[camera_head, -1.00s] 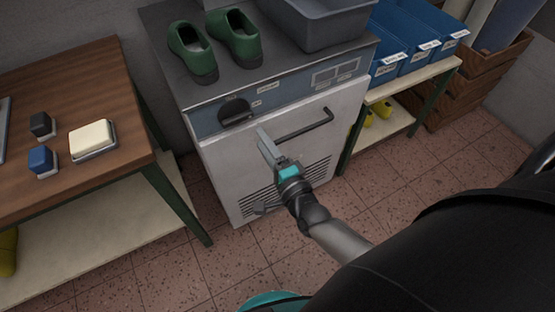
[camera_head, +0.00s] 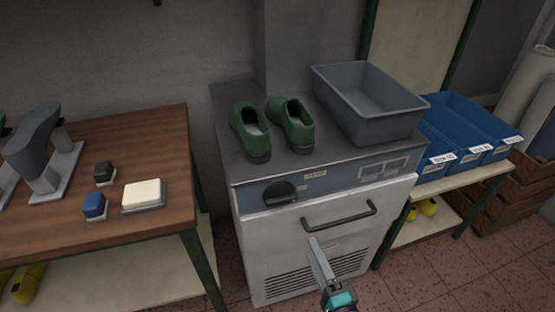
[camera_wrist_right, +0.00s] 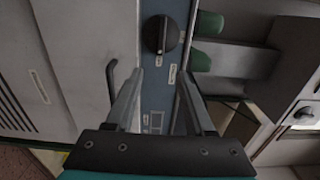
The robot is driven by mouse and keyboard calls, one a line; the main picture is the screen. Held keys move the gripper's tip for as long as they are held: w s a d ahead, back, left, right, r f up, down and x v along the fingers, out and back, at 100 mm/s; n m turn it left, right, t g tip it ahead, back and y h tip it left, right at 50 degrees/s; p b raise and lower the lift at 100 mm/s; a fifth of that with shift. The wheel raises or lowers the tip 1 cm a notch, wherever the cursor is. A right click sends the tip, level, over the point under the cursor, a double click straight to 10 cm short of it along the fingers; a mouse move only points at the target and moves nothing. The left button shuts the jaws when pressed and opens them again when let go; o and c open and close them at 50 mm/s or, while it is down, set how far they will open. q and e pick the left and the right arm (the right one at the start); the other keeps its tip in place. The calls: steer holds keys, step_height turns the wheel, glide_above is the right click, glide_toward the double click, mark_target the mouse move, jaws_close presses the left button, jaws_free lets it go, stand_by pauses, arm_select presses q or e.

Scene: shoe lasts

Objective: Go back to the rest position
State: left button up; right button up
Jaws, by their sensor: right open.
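My right gripper (camera_head: 318,260) is in front of the white door (camera_head: 345,238) of a cabinet-like machine, below the dark bar handle (camera_head: 338,218). In the right wrist view its two fingers (camera_wrist_right: 161,76) are apart with nothing between them. Beyond them that view shows the machine's blue panel and black knob (camera_wrist_right: 161,35). The gripper appears apart from the handle, and the door looks shut. My left gripper is not in view.
A pair of green shoes (camera_head: 272,128) and a grey bin (camera_head: 368,105) stand on the machine. At left, a wooden table (camera_head: 110,220) holds a grey shoe last (camera_head: 36,140) and small blocks. Blue bins (camera_head: 465,128) sit on a shelf at right. Tiled floor shows at lower right.

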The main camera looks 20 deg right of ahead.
steer(key=s+f+n+g, duration=0.5)
steer(key=f+n, duration=0.1)
steer(key=f, duration=0.6)
steer(key=s+f+n+g, duration=0.4)
steer(key=s+f+n, duration=0.2)
steer(key=f, duration=0.6)
steer(key=s+d+f+n+g, duration=0.1)
steer(key=s+f+n+g, duration=0.3)
steer(key=s, duration=0.6)
steer(key=s+f+n+g, duration=0.4)
steer(key=s+f, duration=0.3)
steer(key=s, duration=0.2)
steer(key=shift+s+d+f+h, duration=0.2)
steer(key=shift+s+d+h, duration=0.1)
steer(key=shift+s+d, duration=0.1)
